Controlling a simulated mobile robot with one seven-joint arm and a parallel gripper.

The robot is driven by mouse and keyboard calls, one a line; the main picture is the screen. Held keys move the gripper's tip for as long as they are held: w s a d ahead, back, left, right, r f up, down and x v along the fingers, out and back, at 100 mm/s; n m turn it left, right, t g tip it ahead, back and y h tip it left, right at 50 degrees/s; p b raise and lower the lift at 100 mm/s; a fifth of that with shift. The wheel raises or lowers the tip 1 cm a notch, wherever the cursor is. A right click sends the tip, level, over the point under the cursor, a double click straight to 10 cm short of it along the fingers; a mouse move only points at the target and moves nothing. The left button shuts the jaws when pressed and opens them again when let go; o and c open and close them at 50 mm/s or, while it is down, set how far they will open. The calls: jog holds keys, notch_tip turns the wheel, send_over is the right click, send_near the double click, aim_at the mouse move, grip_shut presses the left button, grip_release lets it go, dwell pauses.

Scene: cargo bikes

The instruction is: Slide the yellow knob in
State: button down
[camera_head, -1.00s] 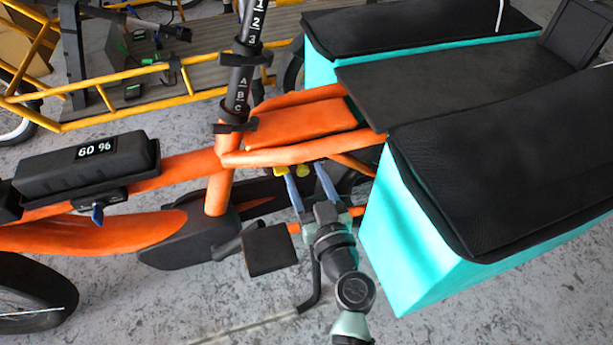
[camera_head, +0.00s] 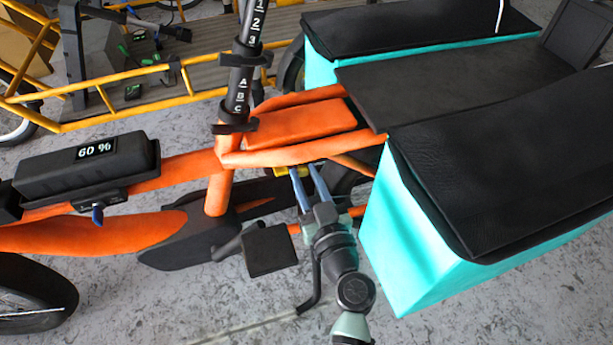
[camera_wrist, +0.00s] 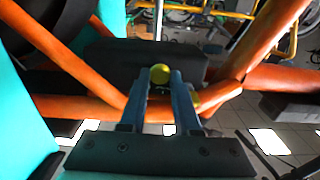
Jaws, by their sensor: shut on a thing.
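The yellow knob (camera_wrist: 160,75) shows as a round ball between the tips of my gripper (camera_wrist: 161,84) in the wrist view. My gripper is shut on it, with one blue-grey finger on each side. In the head view my gripper (camera_head: 304,170) reaches under the orange bike frame (camera_head: 300,156), behind the black pedal. A yellow part (camera_head: 279,173) shows just left of the fingertips there. The knob's mount is mostly hidden.
The black pedal (camera_head: 268,250) is close on the left of my gripper, and a turquoise pannier (camera_head: 400,235) is close on the right. Orange frame tubes run above the fingers. A yellow-railed cargo bike (camera_head: 150,75) stands behind. Grey floor is open in front.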

dwell(0.8)
jog(key=d+b, duration=0.1)
jog(key=w+d+b, duration=0.1)
jog(key=d, duration=0.1)
jog(key=shift+d+f, duration=0.15)
jog(key=shift+f, duration=0.05)
jog(key=shift+w+d+r, duration=0.2)
jog(key=shift+d, duration=0.35)
jog(key=c, duration=0.6)
grip_release()
jog(key=shift+s, duration=0.1)
jog(key=p+v, duration=0.1)
jog(key=v, duration=1.1)
jog(key=shift+s+d+p, duration=0.1)
jog(key=shift+s+p, duration=0.25)
jog(key=shift+s, duration=0.05)
